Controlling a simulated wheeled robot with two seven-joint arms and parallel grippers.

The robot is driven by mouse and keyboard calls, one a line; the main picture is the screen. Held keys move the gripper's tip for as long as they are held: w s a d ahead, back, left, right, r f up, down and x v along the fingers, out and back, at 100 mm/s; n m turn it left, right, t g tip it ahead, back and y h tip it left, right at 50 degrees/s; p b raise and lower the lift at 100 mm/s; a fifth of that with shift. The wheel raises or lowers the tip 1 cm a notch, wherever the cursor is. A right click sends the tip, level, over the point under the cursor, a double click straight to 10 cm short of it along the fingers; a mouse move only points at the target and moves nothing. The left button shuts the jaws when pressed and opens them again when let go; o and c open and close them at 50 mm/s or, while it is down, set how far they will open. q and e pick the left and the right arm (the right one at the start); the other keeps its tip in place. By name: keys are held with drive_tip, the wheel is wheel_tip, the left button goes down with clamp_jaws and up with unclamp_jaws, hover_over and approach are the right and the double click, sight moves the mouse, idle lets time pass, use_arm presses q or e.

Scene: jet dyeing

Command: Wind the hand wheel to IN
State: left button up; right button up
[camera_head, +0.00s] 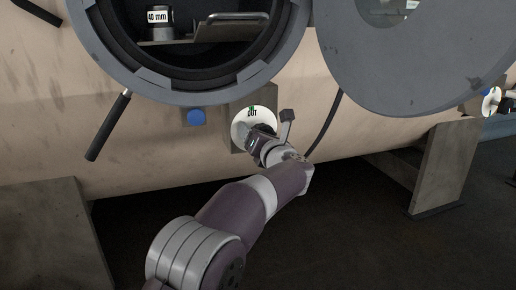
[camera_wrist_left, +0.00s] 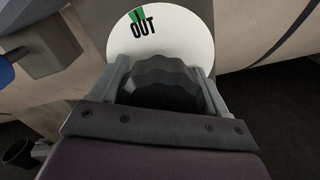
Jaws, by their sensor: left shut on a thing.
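The hand wheel (camera_wrist_left: 160,80) is a dark, ribbed knob in front of a white round dial (camera_wrist_left: 178,22) on the machine's front. The dial (camera_head: 242,121) reads OUT, with a green mark beside the word at its top. My left gripper (camera_wrist_left: 162,80) is shut on the hand wheel, one finger on each side of it. In the head view my left gripper (camera_head: 262,140) hides most of the wheel and the lower right of the dial. No IN mark shows in either view. My right gripper is not in view.
Above is the open round port (camera_head: 82,45), with a part marked 40 mm (camera_head: 158,18) inside. Its grey door (camera_head: 425,60) hangs open at right. A blue button (camera_head: 196,117) and a black-handled lever (camera_head: 108,125) sit to the left. Support legs (camera_head: 445,168) stand below.

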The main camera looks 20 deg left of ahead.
use_arm(q)
drive_tip(key=n+b, duration=0.2)
drive_tip(key=n, duration=0.1)
drive_tip(key=shift+f+b, duration=0.35)
drive_tip(key=shift+b, duration=0.05)
drive_tip(key=shift+d+r+n+b, duration=0.1)
drive_tip(key=shift+r+n+b, duration=0.05)
drive_tip(key=shift+n+b, duration=0.8)
drive_tip(key=shift+n, duration=0.25)
drive_tip(key=o, duration=1)
drive_tip(key=shift+r, duration=0.1)
drive_tip(key=shift+c, duration=0.2)
